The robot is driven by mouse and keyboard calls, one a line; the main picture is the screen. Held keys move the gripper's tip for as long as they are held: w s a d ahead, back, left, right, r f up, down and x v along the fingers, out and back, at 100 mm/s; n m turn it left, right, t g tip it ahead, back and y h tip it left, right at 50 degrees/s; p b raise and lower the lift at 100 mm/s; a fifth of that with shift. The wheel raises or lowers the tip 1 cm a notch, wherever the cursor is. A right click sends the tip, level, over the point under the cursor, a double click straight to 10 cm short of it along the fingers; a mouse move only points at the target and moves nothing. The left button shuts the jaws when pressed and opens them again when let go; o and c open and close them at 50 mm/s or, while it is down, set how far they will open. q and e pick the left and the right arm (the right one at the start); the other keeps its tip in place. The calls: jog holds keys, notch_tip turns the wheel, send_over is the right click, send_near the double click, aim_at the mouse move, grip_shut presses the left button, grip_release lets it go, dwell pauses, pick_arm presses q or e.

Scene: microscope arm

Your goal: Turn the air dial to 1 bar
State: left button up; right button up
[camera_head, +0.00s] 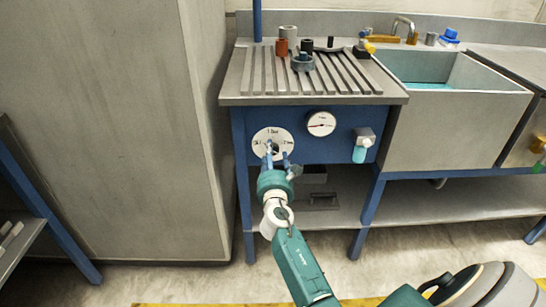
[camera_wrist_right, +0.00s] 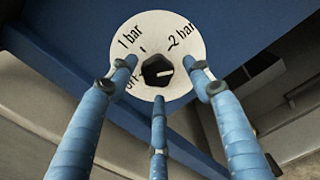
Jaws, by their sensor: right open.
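The air dial (camera_head: 262,137) is a round white plate on the blue front panel below the ribbed worktop. In the right wrist view, the dial plate (camera_wrist_right: 151,22) carries a black knob (camera_wrist_right: 157,71) at its middle. "1 bar" reads at its upper left, "2 bar" at its upper right and a partly hidden "OFF" at its lower left. The knob's white mark lies on its right side in that view. My right gripper (camera_head: 278,157) is open, its three blue fingers (camera_wrist_right: 163,78) spread around the knob. I cannot tell whether they touch it. My left gripper is not in view.
A pressure gauge (camera_head: 321,124) and a valve with a teal cup (camera_head: 361,146) sit right of the dial. Small parts stand on the worktop (camera_head: 235,86). A sink (camera_head: 455,104) is at the right, a tall grey cabinet (camera_head: 130,110) at the left.

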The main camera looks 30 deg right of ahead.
jog(key=shift+w+d, duration=0.1)
jog(key=shift+w, duration=0.05)
jog(key=shift+c, duration=0.5)
jog(key=c, duration=0.9)
jog(key=shift+c, duration=0.5)
jog(key=shift+f, duration=0.1)
